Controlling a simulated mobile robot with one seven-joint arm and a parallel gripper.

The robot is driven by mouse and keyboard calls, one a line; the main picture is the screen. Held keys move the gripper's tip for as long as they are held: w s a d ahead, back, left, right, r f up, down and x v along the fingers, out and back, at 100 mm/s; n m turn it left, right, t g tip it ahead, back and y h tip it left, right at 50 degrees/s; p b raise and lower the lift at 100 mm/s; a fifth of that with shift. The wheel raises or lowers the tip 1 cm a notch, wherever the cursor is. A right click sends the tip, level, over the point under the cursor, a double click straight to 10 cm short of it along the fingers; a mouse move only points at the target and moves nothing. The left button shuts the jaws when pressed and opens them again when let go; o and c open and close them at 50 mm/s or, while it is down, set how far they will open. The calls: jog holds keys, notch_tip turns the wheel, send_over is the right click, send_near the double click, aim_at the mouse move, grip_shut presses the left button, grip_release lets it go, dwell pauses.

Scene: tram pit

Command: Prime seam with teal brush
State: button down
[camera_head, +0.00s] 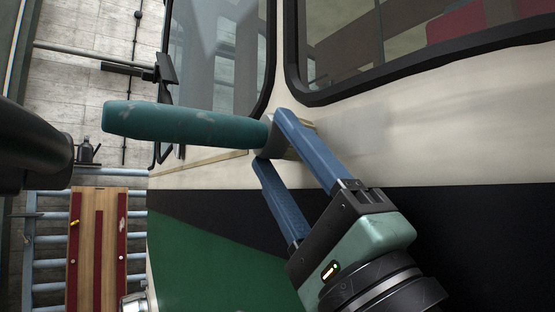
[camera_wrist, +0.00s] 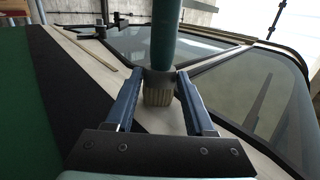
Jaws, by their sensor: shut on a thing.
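The teal brush (camera_head: 185,123) has a worn teal handle that points left in the head view. My gripper (camera_head: 267,142) is shut on the brush near its ferrule, with blue fingers on either side. In the wrist view the teal handle (camera_wrist: 165,32) runs up and away, and pale bristles (camera_wrist: 158,94) show between the fingers (camera_wrist: 160,80). The bristles are close to the cream tram panel (camera_head: 420,141) below the windows; I cannot tell if they touch it. A thin tan strip, perhaps the seam (camera_head: 205,163), runs along the panel left of the gripper. It also shows in the wrist view (camera_wrist: 91,52).
Dark-framed tram windows (camera_head: 290,85) lie above the panel, with black and green bands (camera_head: 200,255) below. A wooden board with red strips (camera_head: 97,250) stands at lower left by a blue rack (camera_head: 47,265).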

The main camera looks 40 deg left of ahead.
aim_at(260, 156)
jog(key=shift+s+d+b, duration=0.6)
jog(key=shift+d+b, duration=0.25)
jog(key=shift+d, duration=0.9)
jog(key=shift+s+d+b, duration=0.65)
jog(key=shift+d+b, duration=0.2)
jog(key=shift+d, duration=0.9)
jog(key=shift+s+d+b, duration=0.6)
jog(key=shift+d+b, duration=0.25)
jog(key=shift+d, duration=0.9)
jog(key=shift+w+a+p, duration=0.55)
jog(key=shift+w+a, duration=0.25)
jog(key=shift+a, duration=1.5)
jog(key=shift+w+a+p, duration=0.5)
jog(key=shift+w+a, duration=0.35)
jog(key=shift+a, duration=1.5)
jog(key=shift+w+a+p, duration=0.55)
jog(key=shift+w+a, duration=0.25)
jog(key=shift+a, duration=1.5)
jog(key=shift+w+a, duration=0.3)
jog(key=shift+a, duration=0.4)
jog(key=shift+w+a, duration=0.3)
jog(key=shift+a, duration=0.35)
jog(key=shift+r, duration=0.1)
jog(key=s+a+p, duration=0.2)
jog(key=s+p, duration=0.4)
jog(key=p, duration=0.1)
jog(key=shift+s+a, duration=0.2)
jog(key=shift+s, duration=0.1)
